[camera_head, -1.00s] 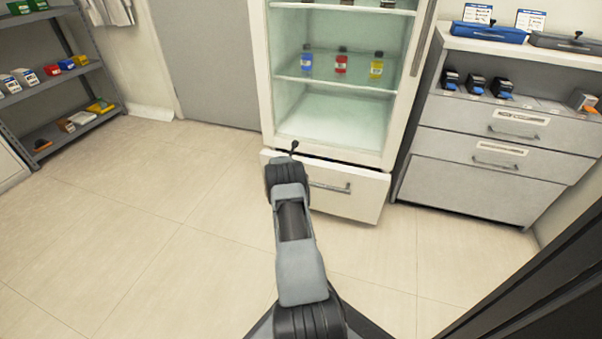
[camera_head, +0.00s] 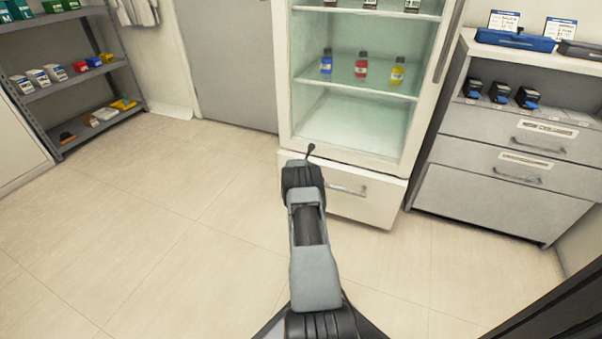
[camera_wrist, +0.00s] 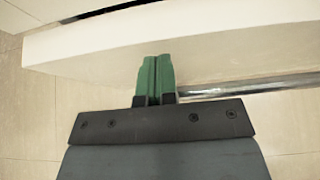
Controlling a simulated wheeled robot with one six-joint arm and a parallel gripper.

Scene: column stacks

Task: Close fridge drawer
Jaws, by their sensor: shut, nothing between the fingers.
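The white fridge drawer (camera_head: 370,205) is at the bottom of the fridge (camera_head: 284,100), with a metal bar handle (camera_head: 347,190) on its front. It looks nearly flush with the fridge body in the head view. In the wrist view, a thin dark gap shows behind the drawer's top edge (camera_wrist: 90,45). My gripper (camera_wrist: 157,60) has its green fingers together and empty. Its tips are at the drawer front, left of the handle (camera_wrist: 270,84); whether they press on it I cannot tell. In the head view my arm hides the fingers and the drawer's left part.
A grey drawer cabinet (camera_head: 490,205) stands right of the fridge, with dark items and a blue case on it. A grey shelf rack (camera_head: 75,80) is at the far left. Bottles stand on the fridge's glass shelf (camera_head: 340,85). The tiled floor (camera_head: 150,230) on the left is clear.

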